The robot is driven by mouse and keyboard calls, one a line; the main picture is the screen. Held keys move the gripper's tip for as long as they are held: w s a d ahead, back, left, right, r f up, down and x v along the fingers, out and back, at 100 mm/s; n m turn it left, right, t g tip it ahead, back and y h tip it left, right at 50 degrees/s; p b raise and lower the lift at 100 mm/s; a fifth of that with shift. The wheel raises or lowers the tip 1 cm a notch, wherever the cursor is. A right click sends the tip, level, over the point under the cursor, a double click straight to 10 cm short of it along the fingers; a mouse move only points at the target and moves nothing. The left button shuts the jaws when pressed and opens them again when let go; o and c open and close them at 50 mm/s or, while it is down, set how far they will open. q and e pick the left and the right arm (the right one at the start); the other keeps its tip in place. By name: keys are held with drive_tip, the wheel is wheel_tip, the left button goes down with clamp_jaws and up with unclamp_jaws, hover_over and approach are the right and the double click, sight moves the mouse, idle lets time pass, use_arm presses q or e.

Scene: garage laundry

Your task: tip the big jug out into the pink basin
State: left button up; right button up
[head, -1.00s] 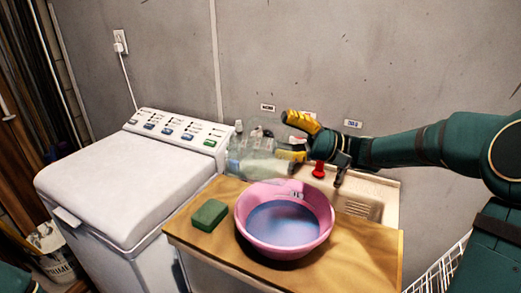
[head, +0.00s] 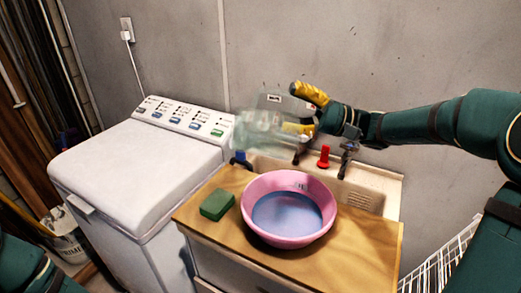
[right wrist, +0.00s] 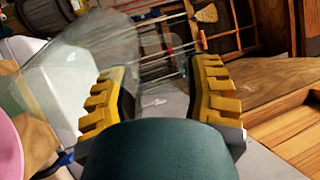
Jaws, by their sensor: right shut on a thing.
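The big jug (head: 262,132) is clear and see-through, and looks blurred in the head view. My right gripper (head: 308,110) is shut on its right side and holds it in the air, behind and above the pink basin. In the right wrist view, the jug's clear wall (right wrist: 95,45) shows between and left of the yellow fingers (right wrist: 158,75). Its exact tilt and where its mouth points are hard to tell. The pink basin (head: 327,215) stands on the wooden counter, with a bluish inside. My left gripper is out of view.
A green sponge (head: 217,204) lies left of the basin on the wooden counter (head: 365,245). Behind are the sink (head: 380,188), a red knob (head: 324,157) and a blue item (head: 240,158). A white washer (head: 135,175) stands left, a wire rack (head: 455,265) right.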

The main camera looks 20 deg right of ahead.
drive_tip(key=h+p, duration=0.1)
drive_tip(key=r+g+h+p, duration=0.1)
drive_tip(key=h+p, duration=0.1)
drive_tip(key=g+h+p, duration=0.1)
drive_tip(key=h+p, duration=0.1)
drive_tip(key=shift+r+n, duration=0.3)
drive_tip(key=shift+n, duration=0.1)
drive_tip(key=shift+h+p, duration=0.5)
drive_tip(key=shift+p, duration=0.35)
drive_tip(key=shift+f, duration=0.15)
drive_tip(key=shift+g+h, duration=0.3)
